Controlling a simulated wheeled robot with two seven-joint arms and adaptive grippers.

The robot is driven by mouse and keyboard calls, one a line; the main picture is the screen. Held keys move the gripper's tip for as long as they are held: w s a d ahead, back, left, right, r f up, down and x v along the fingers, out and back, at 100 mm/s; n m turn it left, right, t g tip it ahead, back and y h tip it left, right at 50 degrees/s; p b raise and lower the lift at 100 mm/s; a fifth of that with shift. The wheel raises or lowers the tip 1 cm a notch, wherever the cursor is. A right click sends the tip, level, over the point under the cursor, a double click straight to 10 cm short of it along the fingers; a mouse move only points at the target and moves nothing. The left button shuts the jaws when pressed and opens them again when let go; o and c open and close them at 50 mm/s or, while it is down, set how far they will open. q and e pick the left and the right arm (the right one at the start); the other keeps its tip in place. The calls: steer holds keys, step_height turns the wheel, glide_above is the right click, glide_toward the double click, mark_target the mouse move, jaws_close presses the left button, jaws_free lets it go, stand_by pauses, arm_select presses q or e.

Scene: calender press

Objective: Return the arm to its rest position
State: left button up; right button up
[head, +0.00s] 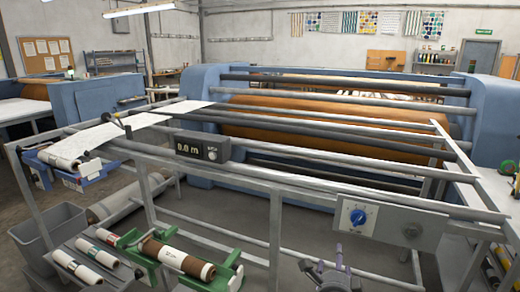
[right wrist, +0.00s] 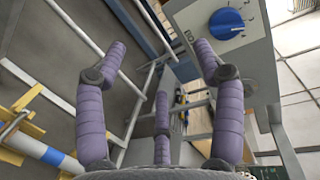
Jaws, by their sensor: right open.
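My right gripper (head: 336,268) shows at the bottom edge of the head view, right of centre, in front of the press frame. In the right wrist view its purple padded fingers (right wrist: 160,60) are spread apart with nothing between them. The blue dial (head: 357,217) on a grey panel is above and a little right of it in the head view. The dial also shows at the top of the right wrist view (right wrist: 227,22), beyond the fingers and not touched. My left gripper is in neither view.
The calender press has a brown roller (head: 330,112) behind grey rails. A display box (head: 202,147) reads 0.0 m. Rolls lie on a green cradle (head: 145,262) at lower left, beside a grey bin (head: 45,232). White fabric (head: 75,147) runs over the left side.

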steer(key=s+a+f+n+g+y+p, duration=0.15)
steer(key=f+n, duration=0.25)
steer(key=f, duration=0.5)
steer(key=s+a+f+n+g+y, duration=0.2)
steer(key=a+f+n+g+y, duration=0.15)
steer(key=f, duration=0.55)
steer(key=s+a+f+n+g+y, duration=0.15)
steer(key=f+n, duration=0.35)
steer(key=f, duration=0.5)
steer(key=s+a+f+n+g+y+p, duration=0.1)
steer(key=s+a+f+n+g, duration=0.1)
steer(key=s+f, duration=0.5)
steer(key=s+a+f+n+g+y+p, duration=0.1)
steer(key=s+f+n+g, duration=0.4)
steer(key=s, duration=0.7)
step_height(320, 180, down, 2)
steer(key=shift+s+a+f+g+y, duration=0.25)
steer(key=shift+a+g+y, duration=0.2)
steer(key=shift+a+g, duration=0.55)
